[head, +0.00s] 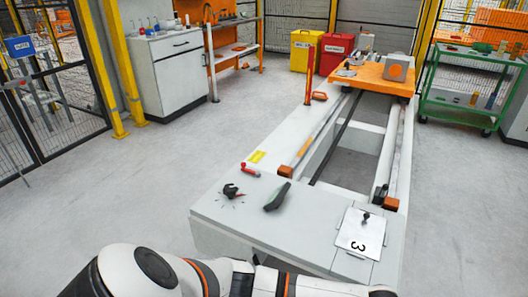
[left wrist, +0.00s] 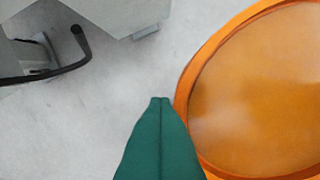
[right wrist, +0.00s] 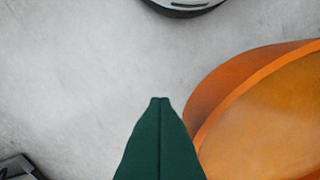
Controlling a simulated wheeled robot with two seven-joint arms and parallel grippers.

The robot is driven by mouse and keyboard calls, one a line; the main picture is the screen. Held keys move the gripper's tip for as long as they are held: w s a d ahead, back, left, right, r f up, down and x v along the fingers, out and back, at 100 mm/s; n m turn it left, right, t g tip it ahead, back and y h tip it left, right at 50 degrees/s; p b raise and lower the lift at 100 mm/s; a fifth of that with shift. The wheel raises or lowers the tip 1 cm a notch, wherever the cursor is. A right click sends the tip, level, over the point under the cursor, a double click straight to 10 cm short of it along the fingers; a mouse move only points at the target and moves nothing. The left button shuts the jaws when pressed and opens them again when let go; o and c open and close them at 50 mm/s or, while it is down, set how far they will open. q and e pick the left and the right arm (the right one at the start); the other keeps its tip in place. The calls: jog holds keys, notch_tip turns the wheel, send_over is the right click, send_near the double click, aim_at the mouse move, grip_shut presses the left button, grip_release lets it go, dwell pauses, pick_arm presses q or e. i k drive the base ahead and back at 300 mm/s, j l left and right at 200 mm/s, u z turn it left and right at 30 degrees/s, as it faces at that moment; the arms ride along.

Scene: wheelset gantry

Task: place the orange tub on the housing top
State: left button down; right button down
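The orange tub (left wrist: 262,95) shows at the right of the left wrist view, its round rim close beside the fingers. It also fills the right side of the right wrist view (right wrist: 265,115). In both wrist views the green fingers meet along a thin seam. My left gripper (left wrist: 160,99) and my right gripper (right wrist: 160,99) are shut, at the tub's edge; I cannot tell whether they touch it. Neither gripper nor the tub shows in the head view. I cannot tell for sure which part is the housing; a grey box-shaped unit (head: 398,68) stands at the gantry's far end.
The long white gantry frame (head: 230,207) runs away from me, with an orange plate (head: 370,75) at its far end. Small tools and a plate marked 3 (head: 352,228) lie on its near end. A green cart (head: 465,105) stands right. The floor at left is clear.

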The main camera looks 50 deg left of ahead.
aim_at(309, 226)
jog(key=u, duration=1.15)
